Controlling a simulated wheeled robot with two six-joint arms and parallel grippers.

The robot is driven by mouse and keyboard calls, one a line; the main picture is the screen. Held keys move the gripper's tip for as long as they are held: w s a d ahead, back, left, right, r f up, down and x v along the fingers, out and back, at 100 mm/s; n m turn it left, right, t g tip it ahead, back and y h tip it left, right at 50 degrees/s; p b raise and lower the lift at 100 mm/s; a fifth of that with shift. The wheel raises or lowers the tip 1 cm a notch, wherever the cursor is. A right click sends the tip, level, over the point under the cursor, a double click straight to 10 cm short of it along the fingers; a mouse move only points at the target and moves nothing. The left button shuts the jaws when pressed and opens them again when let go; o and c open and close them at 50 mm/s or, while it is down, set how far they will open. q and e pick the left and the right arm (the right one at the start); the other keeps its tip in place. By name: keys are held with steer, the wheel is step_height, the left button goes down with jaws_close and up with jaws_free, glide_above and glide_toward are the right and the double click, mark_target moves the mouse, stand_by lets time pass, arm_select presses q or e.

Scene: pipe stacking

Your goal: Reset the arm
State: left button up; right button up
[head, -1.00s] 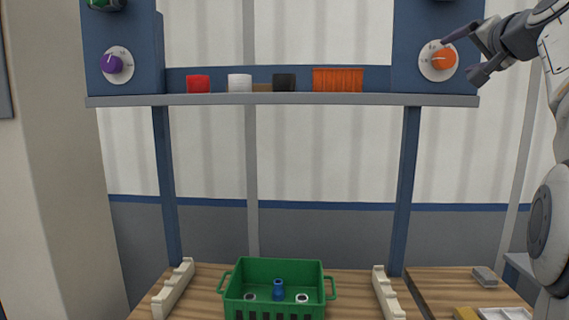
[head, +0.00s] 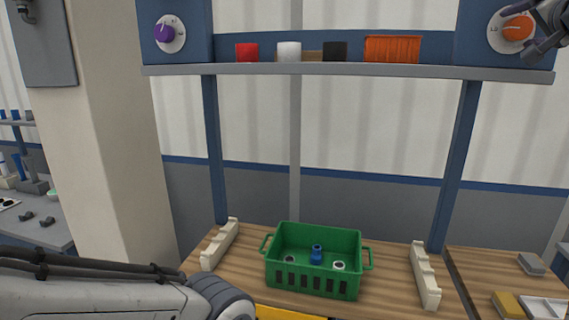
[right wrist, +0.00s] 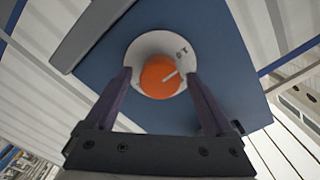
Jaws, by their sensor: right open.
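My right gripper (head: 549,40) is at the upper right edge of the head view, partly cut off, beside the orange knob (head: 518,27) on the blue panel. In the right wrist view its two dark fingers (right wrist: 157,95) are spread apart with the orange knob (right wrist: 160,76) visible between and beyond them. I cannot tell whether the fingers touch the knob. Nothing is held. My left arm (head: 110,295) comes in at the lower left of the head view, but its gripper is out of the picture.
A grey shelf (head: 350,70) bears red, white, black and orange items. Below, a green crate (head: 315,288) with pipe pieces sits on the wooden table (head: 390,288) between two cream racks (head: 220,245) (head: 425,275). A purple knob (head: 164,34) is at upper left.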

steer(key=b+v, duration=0.5)
steer(key=v, duration=0.5)
steer(key=p+x, duration=0.6)
steer(key=x, duration=0.5)
steer(key=shift+r, duration=0.2)
steer(key=shift+s+m+p, duration=0.2)
steer(key=shift+m+p, duration=0.2)
steer(key=shift+m, duration=0.5)
steer(key=m+p, duration=0.6)
steer(key=m, duration=0.4)
steer(key=shift+s+r+m, duration=0.1)
steer(key=shift+m, duration=0.2)
steer(key=m+p, duration=0.7)
steer(key=m, duration=0.2)
steer(key=shift+p, duration=0.4)
steer(key=shift+f+m+p, duration=0.3)
steer(key=shift+m+p, duration=0.2)
steer(key=shift+m, duration=0.1)
steer(key=shift+f, duration=0.1)
steer(key=shift+m, duration=0.3)
